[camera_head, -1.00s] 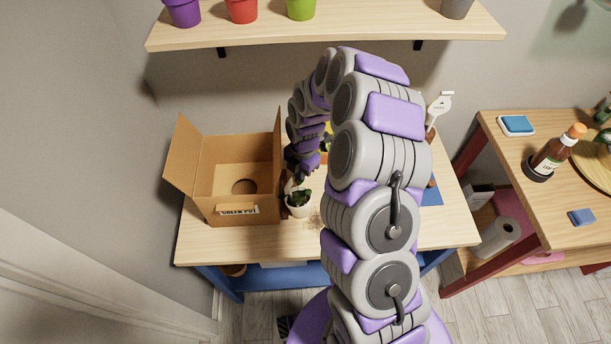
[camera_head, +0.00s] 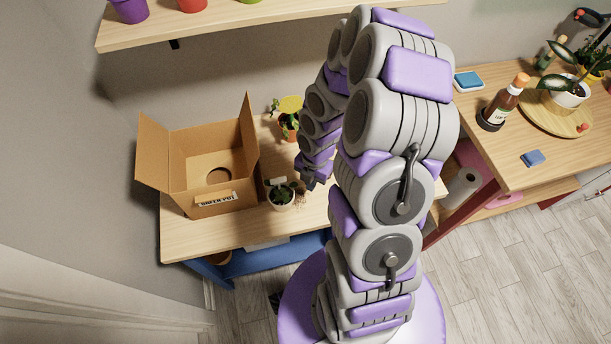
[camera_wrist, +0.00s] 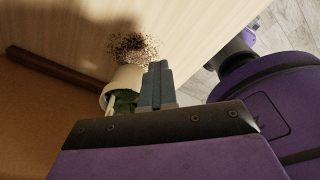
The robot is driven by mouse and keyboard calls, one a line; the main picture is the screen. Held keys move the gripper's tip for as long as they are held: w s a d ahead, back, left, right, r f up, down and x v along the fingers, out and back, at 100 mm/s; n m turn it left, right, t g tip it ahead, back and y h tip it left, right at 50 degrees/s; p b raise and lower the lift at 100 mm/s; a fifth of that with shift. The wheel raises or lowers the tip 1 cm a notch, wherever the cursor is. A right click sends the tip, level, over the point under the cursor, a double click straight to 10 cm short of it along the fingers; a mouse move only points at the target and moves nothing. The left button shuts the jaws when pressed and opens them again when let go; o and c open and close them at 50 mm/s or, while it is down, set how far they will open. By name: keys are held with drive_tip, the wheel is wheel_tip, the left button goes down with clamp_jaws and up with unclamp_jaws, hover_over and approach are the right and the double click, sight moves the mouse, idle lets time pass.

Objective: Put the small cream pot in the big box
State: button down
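The small cream pot (camera_head: 281,204) stands on the wooden table just right of the box, with a dark green plant and a white tag in it. It also shows in the wrist view (camera_wrist: 124,79), partly behind my finger. The big box (camera_head: 211,207) is cardboard, open at the top with flaps spread, and has a white label on its front. My gripper (camera_head: 311,184) is low, just right of the pot. In the wrist view my fingers (camera_wrist: 157,85) appear together, with nothing visible between them. Whether they touch the pot I cannot tell.
Dark soil (camera_wrist: 133,45) is spilled on the table by the pot. A terracotta pot with a yellow-topped plant (camera_head: 289,124) stands behind. A shelf (camera_head: 200,25) with coloured pots hangs above. A second table at right holds a bottle (camera_head: 503,101) and a round board (camera_head: 553,117).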

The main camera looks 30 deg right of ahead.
drive_tip(key=shift+d, duration=0.75)
drive_tip(key=c, duration=1.8)
unclamp_jaws()
drive_tip(key=shift+d+f, duration=0.1)
drive_tip(key=shift+d, duration=0.1)
drive_tip(key=shift+o, duration=0.8)
drive_tip(key=o, duration=0.5)
drive_tip(key=shift+a, duration=0.65)
drive_tip(key=shift+c, duration=0.2)
drive_tip(key=o, duration=0.3)
drive_tip(key=shift+a, duration=0.1)
drive_tip(key=o, duration=0.5)
drive_tip(key=shift+d, duration=0.65)
